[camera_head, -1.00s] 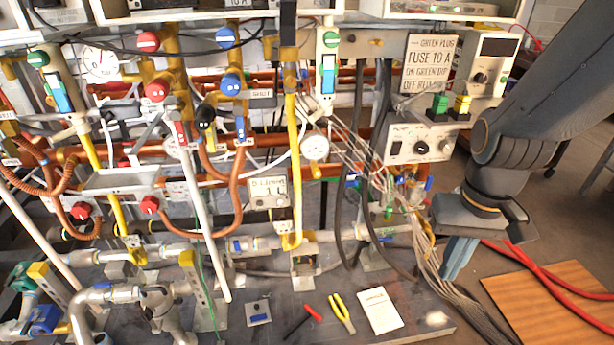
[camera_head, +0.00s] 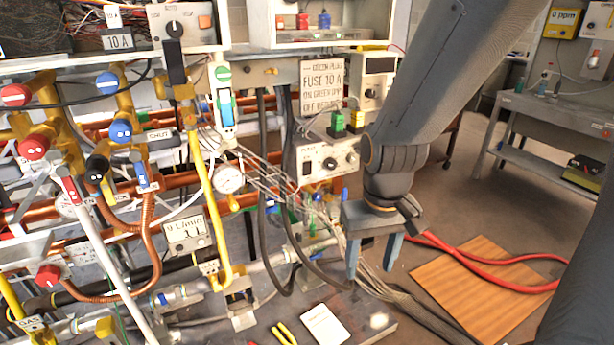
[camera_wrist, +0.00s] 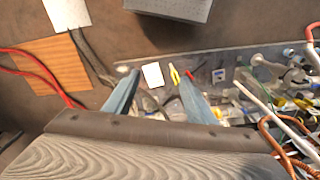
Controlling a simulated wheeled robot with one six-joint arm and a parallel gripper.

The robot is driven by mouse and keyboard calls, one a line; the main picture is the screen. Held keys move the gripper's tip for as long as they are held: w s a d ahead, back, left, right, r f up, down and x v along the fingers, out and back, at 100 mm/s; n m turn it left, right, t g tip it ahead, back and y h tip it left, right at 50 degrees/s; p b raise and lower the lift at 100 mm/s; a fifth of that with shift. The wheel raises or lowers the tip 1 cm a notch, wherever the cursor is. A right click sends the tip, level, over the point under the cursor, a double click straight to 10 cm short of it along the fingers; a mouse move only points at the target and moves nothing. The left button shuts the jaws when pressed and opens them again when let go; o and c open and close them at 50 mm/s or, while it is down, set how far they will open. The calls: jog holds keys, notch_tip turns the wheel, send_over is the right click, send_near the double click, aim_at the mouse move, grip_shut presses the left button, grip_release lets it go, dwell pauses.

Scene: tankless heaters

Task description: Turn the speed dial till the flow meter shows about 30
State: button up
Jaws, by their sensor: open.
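The speed dial (camera_head: 330,163) is a black knob on the front of a pale box (camera_head: 316,178) labelled as a pump, right of centre in the head view. The flow meter (camera_head: 187,234) is a small pale box marked L/min, on the pipes to the left; its digits are too small to read surely. My gripper (camera_head: 371,268) is open and empty, pointing down, below and to the right of the dial and apart from it. In the wrist view my gripper (camera_wrist: 152,76) shows both fingers spread over the bench and floor; I cannot make out the dial there.
Green and yellow plugs (camera_head: 338,121) stand on top of the pump box. Grey cables (camera_head: 270,180) hang close to its left. A white card (camera_head: 324,325) and yellow pliers (camera_head: 284,334) lie on the bench. Red hoses (camera_head: 480,265) cross a wooden board (camera_head: 480,300) on the floor.

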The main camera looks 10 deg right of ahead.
jog(key=w+d+f+n+t+p, duration=0.1)
jog(key=w+d+n+t, duration=0.15)
jog(key=w, duration=0.65)
jog(key=w+d+f+n+t+p, duration=0.1)
jog(key=w+t, duration=0.2)
jog(key=w, duration=0.5)
jog(key=w+d+f+n+t+p, duration=0.1)
jog(key=w+d+t, duration=0.1)
jog(key=w, duration=0.7)
jog(key=n+t+y+p, duration=0.45)
jog(key=n+t, duration=0.25)
jog(key=t, duration=0.2)
send_near(333, 166)
jog(key=w, duration=0.2)
jog(key=shift+m+y, duration=0.25)
jog(key=shift+y, duration=0.1)
jog(key=x, duration=0.7)
jog(key=shift+a+f+p, duration=0.1)
jog(key=shift+f+p, duration=0.1)
jog(key=shift+p, duration=0.1)
jog(key=c, duration=1)
